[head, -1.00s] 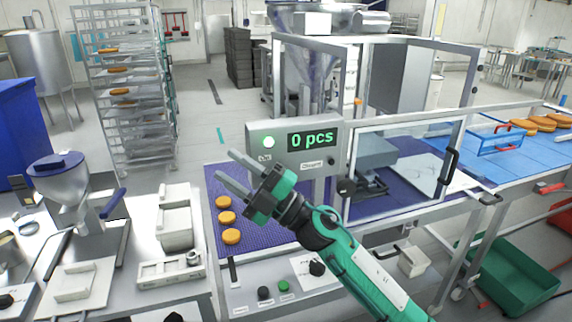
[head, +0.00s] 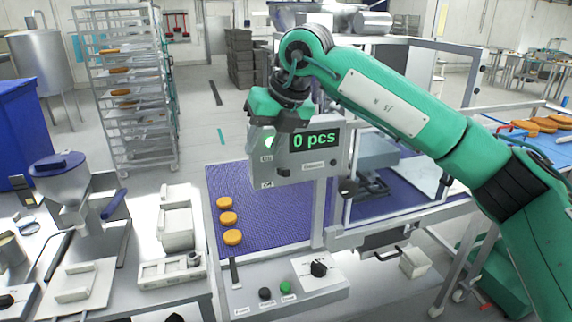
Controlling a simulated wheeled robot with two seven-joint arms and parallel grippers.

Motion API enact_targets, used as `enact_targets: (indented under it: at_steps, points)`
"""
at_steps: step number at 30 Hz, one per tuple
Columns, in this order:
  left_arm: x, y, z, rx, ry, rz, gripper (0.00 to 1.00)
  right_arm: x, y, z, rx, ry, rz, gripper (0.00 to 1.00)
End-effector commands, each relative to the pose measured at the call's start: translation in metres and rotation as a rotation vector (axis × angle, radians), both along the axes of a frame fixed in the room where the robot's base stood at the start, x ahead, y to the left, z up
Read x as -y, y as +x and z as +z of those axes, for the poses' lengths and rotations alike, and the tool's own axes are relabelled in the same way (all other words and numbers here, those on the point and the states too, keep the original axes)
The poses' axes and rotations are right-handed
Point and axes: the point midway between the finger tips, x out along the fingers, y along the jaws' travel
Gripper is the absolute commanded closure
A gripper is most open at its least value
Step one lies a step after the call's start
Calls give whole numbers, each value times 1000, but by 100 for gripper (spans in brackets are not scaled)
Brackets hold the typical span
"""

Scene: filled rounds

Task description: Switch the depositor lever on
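The depositor's control box (head: 315,160) carries a display reading "0 pcs" and a lit green lamp (head: 268,142). At its left side are two small labels, ON above and OFF below. A small dark piece, which looks like the lever (head: 283,172), sticks out between the labels; its exact position is too small to tell. My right gripper (head: 278,110) is at the box's top left corner, just above the lamp and the labels. Its fingers are hidden, so I cannot tell whether it is open or touching anything. My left gripper is out of view.
A purple belt (head: 275,220) with orange round pieces (head: 228,218) runs below the box. A framed clear guard stands to the right. A front panel (head: 290,290) has buttons and a black knob (head: 319,268). A hopper machine (head: 70,190) stands at left.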

Motion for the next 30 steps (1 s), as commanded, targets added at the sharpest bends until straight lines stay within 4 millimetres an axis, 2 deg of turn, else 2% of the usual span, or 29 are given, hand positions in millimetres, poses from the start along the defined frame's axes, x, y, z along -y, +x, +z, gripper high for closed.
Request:
enact_targets:
  at_steps: [1,3,6,11,17,24,30]
  points:
    - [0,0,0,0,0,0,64,13,5,13,31,-61,-42,62]
    - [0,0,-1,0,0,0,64,30,11,25,60,-130,-98,62]
    - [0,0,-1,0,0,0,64,45,14,37,85,-194,-150,62]
    - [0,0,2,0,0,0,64,52,18,40,95,-225,-179,62]
    - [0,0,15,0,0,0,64,48,28,14,91,-224,-176,62]
    - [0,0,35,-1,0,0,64,42,46,-34,90,-223,-175,62]
    - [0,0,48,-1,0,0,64,38,59,-66,92,-222,-175,62]
